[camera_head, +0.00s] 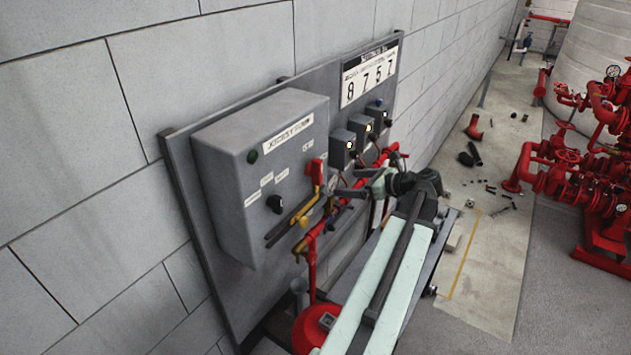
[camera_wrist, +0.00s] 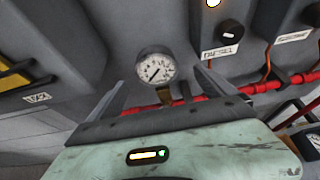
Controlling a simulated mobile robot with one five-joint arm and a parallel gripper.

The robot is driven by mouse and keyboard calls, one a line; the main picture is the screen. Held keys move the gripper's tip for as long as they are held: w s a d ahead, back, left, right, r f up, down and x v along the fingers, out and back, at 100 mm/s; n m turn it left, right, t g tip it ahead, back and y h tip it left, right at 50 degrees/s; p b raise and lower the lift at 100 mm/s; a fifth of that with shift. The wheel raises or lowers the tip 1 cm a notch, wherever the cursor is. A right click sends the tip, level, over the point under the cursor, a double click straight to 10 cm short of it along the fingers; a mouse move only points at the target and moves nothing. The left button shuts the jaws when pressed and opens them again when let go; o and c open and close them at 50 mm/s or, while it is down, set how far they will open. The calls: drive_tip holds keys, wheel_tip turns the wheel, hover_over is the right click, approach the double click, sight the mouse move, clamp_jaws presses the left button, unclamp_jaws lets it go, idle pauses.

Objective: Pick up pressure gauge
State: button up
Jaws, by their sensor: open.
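The pressure gauge (camera_wrist: 155,66) shows in the wrist view as a round white dial with a dark rim and needle. It sits on a brass stem above a red pipe (camera_wrist: 262,87). My gripper (camera_wrist: 156,72) is open, with one grey finger on each side of the gauge. I cannot tell how deep the gauge lies between the fingers, and no contact shows.
A grey control box (camera_head: 262,165) and small switch boxes (camera_head: 342,147) are fixed to the board close to my gripper. Part of another dial (camera_wrist: 314,141) shows at the wrist view's right edge. Red pumps (camera_head: 575,165) stand at right.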

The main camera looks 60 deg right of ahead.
sight(334, 182)
drive_tip(key=b+x, duration=0.1)
drive_tip(key=x, duration=0.1)
drive_tip(key=shift+w+f, duration=0.15)
drive_tip(key=shift+w, duration=0.25)
drive_tip(key=shift+w+a, duration=0.15)
drive_tip(key=shift+w, duration=0.25)
drive_tip(key=b+x, duration=0.1)
drive_tip(key=x, duration=0.3)
drive_tip(key=shift+w+a+b, duration=0.15)
drive_tip(key=shift+w+b, duration=0.15)
drive_tip(key=shift+w, duration=0.15)
drive_tip(key=shift+s, duration=0.15)
